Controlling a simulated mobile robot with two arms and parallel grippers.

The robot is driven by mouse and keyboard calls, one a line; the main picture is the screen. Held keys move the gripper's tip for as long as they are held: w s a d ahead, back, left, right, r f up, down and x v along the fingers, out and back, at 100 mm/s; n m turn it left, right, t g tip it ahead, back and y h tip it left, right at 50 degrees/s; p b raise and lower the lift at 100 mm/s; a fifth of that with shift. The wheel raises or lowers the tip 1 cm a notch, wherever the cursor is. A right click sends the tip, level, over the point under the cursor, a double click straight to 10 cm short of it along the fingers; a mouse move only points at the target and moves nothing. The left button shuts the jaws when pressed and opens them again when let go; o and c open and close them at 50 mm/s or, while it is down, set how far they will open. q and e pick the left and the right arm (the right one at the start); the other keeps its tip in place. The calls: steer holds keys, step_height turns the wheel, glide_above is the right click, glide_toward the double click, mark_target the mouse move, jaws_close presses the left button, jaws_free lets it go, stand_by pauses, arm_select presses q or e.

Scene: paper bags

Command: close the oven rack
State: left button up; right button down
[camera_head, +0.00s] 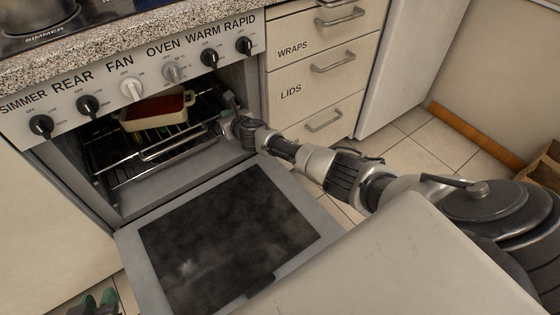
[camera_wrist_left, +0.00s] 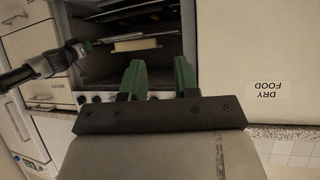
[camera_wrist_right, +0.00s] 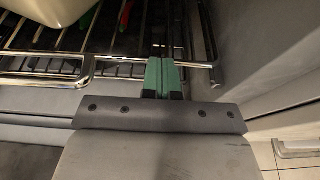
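The oven rack (camera_head: 165,150) is a wire shelf inside the open oven. Its front handle bar shows near the oven mouth, and the rack also shows in the right wrist view (camera_wrist_right: 35,72). A cream baking dish (camera_head: 158,118) with red contents sits on it. My right gripper (camera_wrist_right: 163,62) has its green fingers together at the front rail, near the rack's right end; whether the rail is between them cannot be told. In the head view its tips are partly hidden by the wrist. My left gripper (camera_head: 97,299) is open and empty, low at the left; its fingers stand apart in the left wrist view (camera_wrist_left: 160,72).
The oven door (camera_head: 230,235) is folded down in front of the oven. Control knobs (camera_head: 132,88) line the panel above the opening. Closed drawers (camera_head: 325,75) stand to the right.

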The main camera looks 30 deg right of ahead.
arm_select(q)
steer(key=r+t, duration=0.1)
steer(key=w+r+t, duration=0.1)
steer(key=d+r, duration=0.1)
steer(key=shift+w+t+h+b, duration=0.3)
steer(key=shift+t+h, duration=0.1)
arm_select(e)
steer(key=shift+w+r, duration=0.3)
steer(key=shift+w, duration=0.6)
